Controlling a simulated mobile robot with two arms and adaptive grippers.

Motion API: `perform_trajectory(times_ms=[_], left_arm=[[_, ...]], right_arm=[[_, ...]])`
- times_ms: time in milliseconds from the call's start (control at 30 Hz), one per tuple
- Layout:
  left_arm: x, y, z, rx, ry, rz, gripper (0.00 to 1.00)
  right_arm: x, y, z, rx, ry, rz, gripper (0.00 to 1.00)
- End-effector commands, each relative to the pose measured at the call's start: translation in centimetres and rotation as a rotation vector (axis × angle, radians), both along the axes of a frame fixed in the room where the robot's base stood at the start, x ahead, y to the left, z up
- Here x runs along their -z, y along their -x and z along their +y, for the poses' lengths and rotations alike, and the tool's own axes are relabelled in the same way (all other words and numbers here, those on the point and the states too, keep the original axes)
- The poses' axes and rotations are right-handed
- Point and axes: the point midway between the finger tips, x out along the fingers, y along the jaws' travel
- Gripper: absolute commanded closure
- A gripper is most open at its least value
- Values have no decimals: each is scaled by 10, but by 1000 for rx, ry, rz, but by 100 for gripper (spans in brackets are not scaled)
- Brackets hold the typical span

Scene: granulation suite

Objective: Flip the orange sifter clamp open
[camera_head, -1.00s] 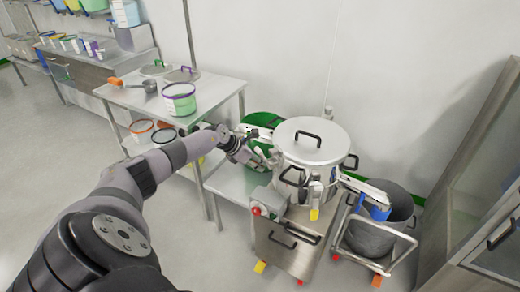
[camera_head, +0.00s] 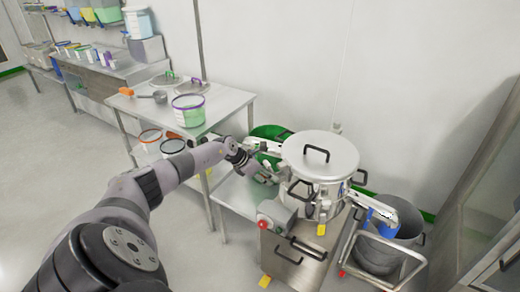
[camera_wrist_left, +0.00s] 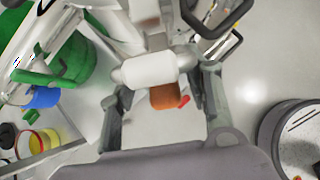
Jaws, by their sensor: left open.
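The sifter (camera_head: 318,165) is a steel drum with a lid and dark handles, standing on a steel cart. The orange clamp (camera_wrist_left: 163,97) shows in the left wrist view as a small orange block with a red tip, just below a white cylinder (camera_wrist_left: 150,69). My left gripper (camera_wrist_left: 166,84) is open, its two fingers on either side of the orange block and the cylinder; I cannot tell whether they touch. In the head view, my left gripper (camera_head: 262,166) is at the left side of the sifter, and the clamp is hidden there. My right gripper is not in view.
A green bin (camera_head: 268,132) stands behind my gripper. A steel table (camera_head: 228,108) with a purple-rimmed bucket (camera_head: 188,109) is to the left. A grey bin (camera_head: 378,252) stands right of the sifter. A red button (camera_head: 262,222) is on the cart's front.

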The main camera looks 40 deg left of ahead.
Motion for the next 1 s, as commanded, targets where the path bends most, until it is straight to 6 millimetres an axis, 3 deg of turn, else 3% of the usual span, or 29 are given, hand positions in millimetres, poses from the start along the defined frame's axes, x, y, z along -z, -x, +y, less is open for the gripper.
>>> perform_trajectory(times_ms=[600, 1000], left_arm=[[-78, 63, 23, -1, -5, 1, 55], [-90, 71, 25, 0, -1, -1, 55]], right_arm=[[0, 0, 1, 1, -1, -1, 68], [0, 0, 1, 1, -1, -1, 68]])
